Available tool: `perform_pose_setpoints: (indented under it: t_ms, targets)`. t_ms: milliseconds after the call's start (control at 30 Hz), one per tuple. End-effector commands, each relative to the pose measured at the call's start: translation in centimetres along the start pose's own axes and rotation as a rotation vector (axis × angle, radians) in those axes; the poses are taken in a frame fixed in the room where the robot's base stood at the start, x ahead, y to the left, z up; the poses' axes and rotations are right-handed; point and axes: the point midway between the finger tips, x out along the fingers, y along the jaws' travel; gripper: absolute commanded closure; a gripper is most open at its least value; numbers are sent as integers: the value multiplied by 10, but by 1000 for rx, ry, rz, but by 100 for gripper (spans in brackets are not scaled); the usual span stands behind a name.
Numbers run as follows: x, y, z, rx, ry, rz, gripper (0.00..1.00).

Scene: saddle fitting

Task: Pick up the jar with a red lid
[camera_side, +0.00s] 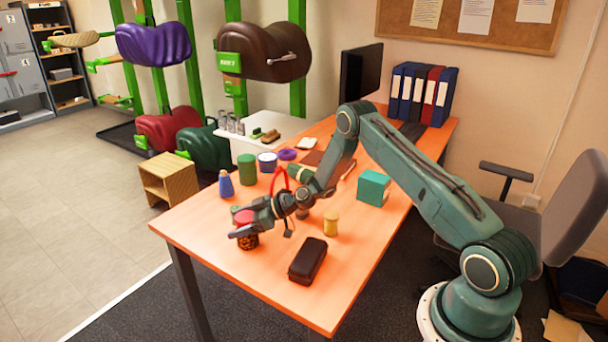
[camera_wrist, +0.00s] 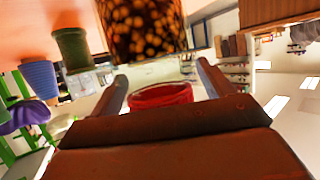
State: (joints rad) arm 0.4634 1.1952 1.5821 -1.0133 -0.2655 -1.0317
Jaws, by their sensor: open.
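The jar with a red lid (camera_side: 247,241) stands upright near the left front edge of the orange table, with dark and orange speckled contents. Its red lid (camera_side: 242,215) is partly covered by my gripper (camera_side: 243,227), which reaches in from the right at lid height. In the wrist view, which is upside down, the speckled jar (camera_wrist: 144,28) is at the top and the red lid (camera_wrist: 160,95) shows between the two fingers of my gripper (camera_wrist: 162,82). The fingers are apart, with the lid between them. I cannot tell whether either finger touches the jar.
A yellow jar (camera_side: 331,224), a dark case (camera_side: 307,261) and a teal box (camera_side: 373,188) are to the right. The table's front corner is clear.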

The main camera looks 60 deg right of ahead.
Motion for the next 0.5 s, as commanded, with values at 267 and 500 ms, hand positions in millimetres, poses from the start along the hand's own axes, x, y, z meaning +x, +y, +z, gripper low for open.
perform_pose_setpoints:
  t_ms: [267, 500]
  targets:
    - [0, 0, 0, 0, 0, 1, 20]
    - [0, 0, 0, 0, 0, 1, 30]
